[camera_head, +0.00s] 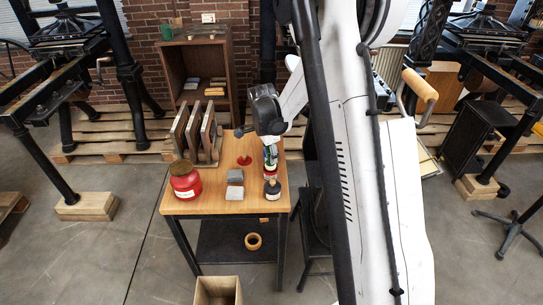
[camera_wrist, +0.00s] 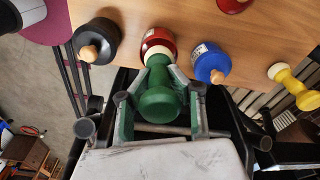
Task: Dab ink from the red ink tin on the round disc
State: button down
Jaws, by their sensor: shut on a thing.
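In the wrist view my gripper (camera_wrist: 162,75) is shut on a green-handled dabber (camera_wrist: 159,102). Its cream head lies at the red ink tin (camera_wrist: 155,36); I cannot tell whether it touches the ink. In the head view my gripper (camera_head: 270,138) holds the dabber (camera_head: 270,156) upright over the right side of the wooden table, with the red ink tin (camera_head: 270,171) directly below.
A black tin (camera_wrist: 95,45) and a blue tin (camera_wrist: 210,63), both with wooden knobs, flank the red tin. On the table (camera_head: 212,207) stand a large red can (camera_head: 185,183), grey blocks (camera_head: 235,184) and upright racked panels (camera_head: 197,133).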

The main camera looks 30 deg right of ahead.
jog(key=shift+f+b, duration=0.45)
jog(key=shift+b, duration=0.3)
dwell(2.2)
jog(key=shift+r, duration=0.1)
jog(key=shift+r+p, duration=0.75)
jog(key=shift+r, duration=1.15)
